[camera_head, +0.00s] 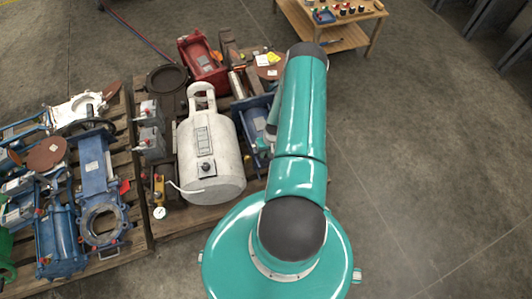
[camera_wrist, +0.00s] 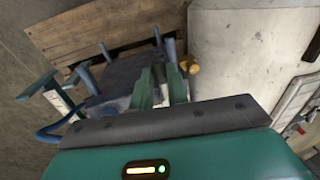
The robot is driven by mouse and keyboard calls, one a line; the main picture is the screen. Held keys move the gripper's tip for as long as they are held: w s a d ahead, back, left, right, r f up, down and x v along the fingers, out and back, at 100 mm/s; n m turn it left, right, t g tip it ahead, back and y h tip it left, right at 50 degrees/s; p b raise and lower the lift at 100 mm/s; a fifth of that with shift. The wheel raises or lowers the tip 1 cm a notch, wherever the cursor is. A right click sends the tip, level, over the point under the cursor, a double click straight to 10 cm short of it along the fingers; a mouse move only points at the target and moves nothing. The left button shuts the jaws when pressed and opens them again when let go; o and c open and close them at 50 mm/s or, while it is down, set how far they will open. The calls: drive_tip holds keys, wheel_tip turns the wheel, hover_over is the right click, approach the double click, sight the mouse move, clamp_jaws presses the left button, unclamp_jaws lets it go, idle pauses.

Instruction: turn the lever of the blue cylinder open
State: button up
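The blue cylinder (camera_head: 257,112) stands on the pallet just right of the white tank in the head view, partly hidden by my arm. In the wrist view its blue body (camera_wrist: 118,76) lies ahead of and left of my fingers, with blue posts rising from it. My gripper (camera_wrist: 162,84) shows two green fingers with a gap between them, close to the right side of the blue body. A small brass fitting (camera_wrist: 189,65) sits just right of the fingers. I cannot clearly make out the lever. In the head view my fingertips are hardly visible beside the cylinder.
The white tank (camera_head: 212,150) stands close on the left in the head view. A gauge (camera_head: 159,212) is at its front left. A left pallet holds several blue parts (camera_head: 92,165). A red part (camera_head: 203,62) and a wooden table (camera_head: 338,36) are behind.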

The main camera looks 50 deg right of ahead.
clamp_jaws()
